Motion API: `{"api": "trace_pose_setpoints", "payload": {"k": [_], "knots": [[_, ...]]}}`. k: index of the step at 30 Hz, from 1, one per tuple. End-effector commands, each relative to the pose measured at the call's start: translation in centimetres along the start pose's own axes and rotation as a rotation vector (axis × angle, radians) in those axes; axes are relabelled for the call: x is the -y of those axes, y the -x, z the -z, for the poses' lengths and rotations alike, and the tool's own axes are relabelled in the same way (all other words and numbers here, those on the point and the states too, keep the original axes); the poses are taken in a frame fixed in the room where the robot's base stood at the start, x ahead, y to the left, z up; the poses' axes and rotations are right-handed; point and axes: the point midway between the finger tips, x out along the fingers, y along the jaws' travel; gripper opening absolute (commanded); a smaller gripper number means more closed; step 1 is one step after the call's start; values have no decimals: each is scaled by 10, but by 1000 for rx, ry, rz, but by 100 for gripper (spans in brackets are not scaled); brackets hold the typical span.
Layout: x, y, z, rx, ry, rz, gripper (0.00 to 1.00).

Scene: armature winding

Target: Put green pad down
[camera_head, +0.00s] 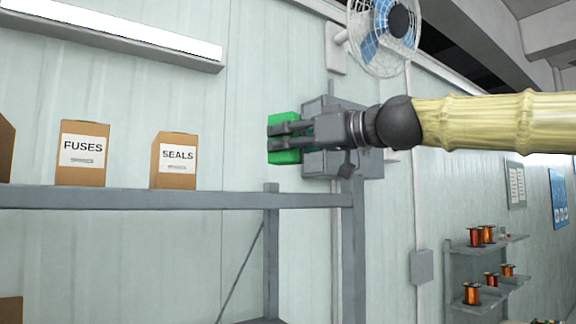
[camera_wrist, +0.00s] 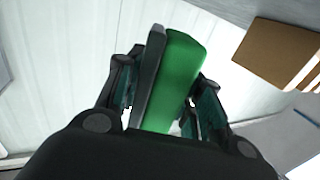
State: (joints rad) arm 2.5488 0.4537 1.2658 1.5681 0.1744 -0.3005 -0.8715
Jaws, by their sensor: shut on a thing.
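The green pad (camera_head: 284,151) is held by my gripper (camera_head: 290,140), near the right end of the shelf in the head view. The pad is a bright green block, partly covered by the dark fingers. It is above the level of the shelf top, and I cannot tell whether it is over the shelf. In the wrist view the pad (camera_wrist: 176,82) stands between the two fingers, with a dark grey layer along its left side. My gripper also shows in the wrist view (camera_wrist: 160,95), shut on the pad.
A grey shelf (camera_head: 200,197) carries boxes marked FUSES (camera_head: 82,153) and SEALS (camera_head: 174,160). The shelf's right part is bare. A grey wall box (camera_head: 318,165) is behind the gripper. A fan (camera_head: 384,35) hangs above. Wire spools (camera_head: 472,293) stand on small wall shelves at right.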

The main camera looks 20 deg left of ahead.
Motion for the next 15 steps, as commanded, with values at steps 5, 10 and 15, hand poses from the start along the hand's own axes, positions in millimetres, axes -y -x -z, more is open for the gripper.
{"api": "trace_pose_setpoints", "payload": {"k": [5, 10, 15], "knots": [[-9, -4, -14, 1, -7, 2, 18], [-10, -5, -35, 2, -10, 3, 18], [-9, -5, -50, 1, -7, 2, 18]]}}
